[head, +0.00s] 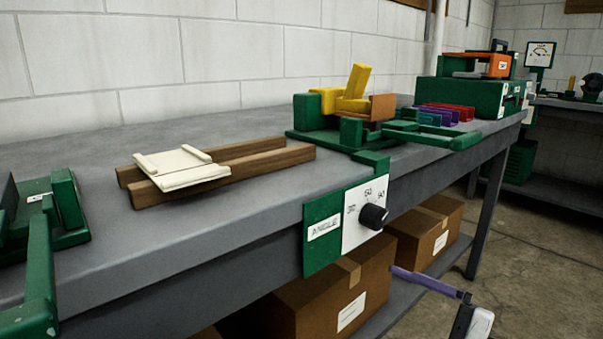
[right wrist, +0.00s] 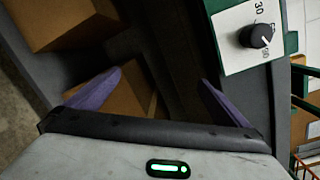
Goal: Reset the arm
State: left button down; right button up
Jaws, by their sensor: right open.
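My right gripper (right wrist: 162,88) shows in the right wrist view with its two purple fingers wide apart and nothing between them. In the head view, part of it (head: 432,284) shows at the lower right, in front of the bench and beside the boxes on the lower shelf. A black dial knob (head: 373,216) sits on a white plate with a green "ANGLE" panel (head: 322,245) on the bench front. The knob also shows in the right wrist view (right wrist: 257,36), to the right of the fingers and apart from them. My left gripper is not in view.
The grey bench (head: 110,270) carries a cream piece (head: 180,168) on wooden rails (head: 265,160), a green fixture with yellow parts (head: 350,103), and a green case (head: 470,97). Cardboard boxes (head: 335,295) fill the lower shelf. The floor (head: 530,240) at right looks clear.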

jog(key=s+a+f+n+g+h, duration=0.2)
jog(key=s+a+f+n+h, duration=0.2)
jog(key=s+f+n, duration=0.55)
jog(key=s+a+f+n+g+h, duration=0.35)
jog(key=s+f+n, duration=0.45)
jog(key=s, duration=0.3)
pick_arm(q)
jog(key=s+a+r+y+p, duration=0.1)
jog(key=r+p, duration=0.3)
jog(key=p, duration=0.4)
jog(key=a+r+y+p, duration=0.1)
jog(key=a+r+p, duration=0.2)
jog(key=p, duration=0.6)
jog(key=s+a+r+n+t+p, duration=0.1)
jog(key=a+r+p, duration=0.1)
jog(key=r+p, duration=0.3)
jog(key=p, duration=0.3)
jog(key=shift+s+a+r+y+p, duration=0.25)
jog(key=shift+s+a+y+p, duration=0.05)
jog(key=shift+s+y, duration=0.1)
pick_arm(e)
jog(key=s+d+r+t+h, duration=0.2)
jog(key=d+r, duration=0.4)
jog(key=r, duration=0.6)
jog(key=shift+s+d+r+h, duration=0.2)
jog(key=shift+s+d+h, duration=0.2)
jog(key=shift+s, duration=0.3)
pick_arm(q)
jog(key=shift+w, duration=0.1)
